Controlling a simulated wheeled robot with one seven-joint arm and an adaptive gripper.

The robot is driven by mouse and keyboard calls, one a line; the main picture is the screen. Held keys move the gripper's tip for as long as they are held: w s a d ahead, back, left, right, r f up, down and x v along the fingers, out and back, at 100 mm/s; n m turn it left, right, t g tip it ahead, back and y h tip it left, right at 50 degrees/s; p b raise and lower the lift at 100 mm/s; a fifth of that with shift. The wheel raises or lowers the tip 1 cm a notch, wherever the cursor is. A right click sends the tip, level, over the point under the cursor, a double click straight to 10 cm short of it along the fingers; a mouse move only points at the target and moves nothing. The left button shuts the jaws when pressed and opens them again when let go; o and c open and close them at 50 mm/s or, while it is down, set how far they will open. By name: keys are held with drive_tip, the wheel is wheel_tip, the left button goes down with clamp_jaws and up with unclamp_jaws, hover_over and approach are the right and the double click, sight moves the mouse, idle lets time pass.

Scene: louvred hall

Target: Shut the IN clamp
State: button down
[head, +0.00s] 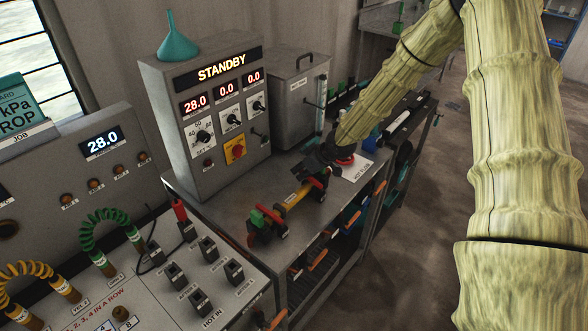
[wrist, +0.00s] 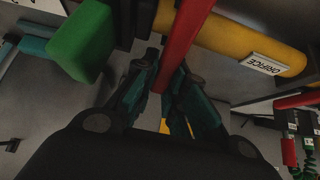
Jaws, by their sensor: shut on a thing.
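A yellow tube (head: 297,197) lies on the grey bench, with dark clamps at both ends. In the wrist view the tube (wrist: 228,42) carries a label reading ORIFICE. My gripper (head: 317,176) is at the tube's far end. In the wrist view its teal fingers (wrist: 166,82) are shut on a red bar (wrist: 186,32), which looks like a clamp lever and crosses in front of the tube. A green block (wrist: 82,42) is left of the bar. At the near end are green (head: 258,218) and red parts. No IN label is readable, and the fingers partly hide the clamp.
A grey cabinet (head: 165,95) reading STANDBY, with a teal funnel (head: 177,40) on top, stands behind the tube. A switch panel (head: 150,290) is at the near left. A red round part (head: 345,160) and a white sign (head: 358,171) are beyond my gripper. The floor at right is clear.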

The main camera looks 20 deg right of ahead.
sight(320, 183)
drive_tip(key=shift+d+f, duration=0.1)
drive_tip(key=c, duration=1.4)
unclamp_jaws()
drive_tip(key=shift+s, duration=0.1)
drive_tip(key=shift+c, duration=0.2)
drive_tip(key=v, duration=1.2)
